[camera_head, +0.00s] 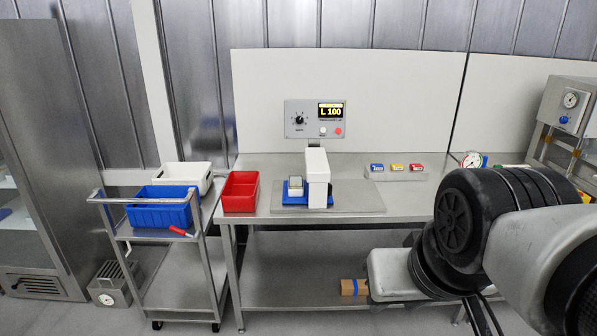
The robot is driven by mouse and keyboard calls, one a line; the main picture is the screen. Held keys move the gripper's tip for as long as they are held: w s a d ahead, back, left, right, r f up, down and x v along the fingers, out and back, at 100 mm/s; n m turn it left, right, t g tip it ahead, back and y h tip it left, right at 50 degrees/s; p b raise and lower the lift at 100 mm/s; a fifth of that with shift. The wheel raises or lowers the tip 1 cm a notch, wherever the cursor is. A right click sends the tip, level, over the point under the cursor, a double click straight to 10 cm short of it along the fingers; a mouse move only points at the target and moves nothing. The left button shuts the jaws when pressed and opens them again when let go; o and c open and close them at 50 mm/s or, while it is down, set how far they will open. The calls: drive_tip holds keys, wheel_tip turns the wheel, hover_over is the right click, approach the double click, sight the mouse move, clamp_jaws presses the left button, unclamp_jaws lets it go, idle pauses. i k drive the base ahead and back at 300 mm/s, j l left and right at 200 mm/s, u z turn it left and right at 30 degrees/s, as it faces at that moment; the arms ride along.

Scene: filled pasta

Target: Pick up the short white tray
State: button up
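A white tray (183,175) sits on the top shelf of the metal cart at the left, behind a blue tray. It is low, and its lower front is partly hidden by the blue tray. My arm comes in from the right side of the picture, far from the white tray. The fingers of my gripper cannot be made out.
The blue tray (158,212) and a red-handled tool (181,231) are on the cart (122,229). A red tray (240,191) stands on the table (344,166) beside it. A white machine (317,180) stands mid-table. A cardboard box (350,287) lies on the lower shelf.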

sight(296, 183)
drive_tip(key=i+j, duration=0.1)
drive_tip(key=i, duration=2.15)
